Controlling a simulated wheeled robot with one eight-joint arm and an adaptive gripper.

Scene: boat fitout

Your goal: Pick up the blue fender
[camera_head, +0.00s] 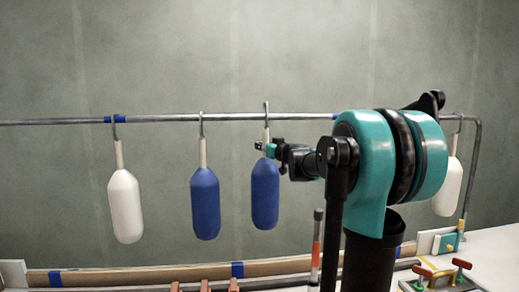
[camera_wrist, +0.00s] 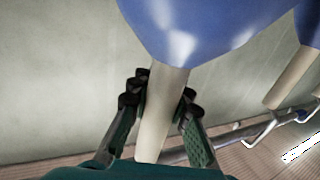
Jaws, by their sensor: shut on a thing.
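A blue fender (camera_head: 265,195) with a cream neck and a metal hook hangs upright at the rail (camera_head: 70,121). My gripper (camera_head: 265,148) is shut on its neck from the right. In the wrist view, the cream neck (camera_wrist: 158,120) lies between the two fingers (camera_wrist: 160,98), with the blue body (camera_wrist: 190,25) at the top. The fender's hook stands higher above the rail than the neighbouring hooks, and its body sits higher too. I cannot tell whether the hook still touches the rail. A second blue fender (camera_head: 205,203) hangs to its left.
A white fender (camera_head: 125,205) hangs at the far left and another (camera_head: 448,190) at the right, partly behind my arm. Below are a wooden ledge (camera_head: 130,276) with blue tape and, at lower right, a white surface (camera_head: 497,250) with red-handled fittings (camera_head: 460,268).

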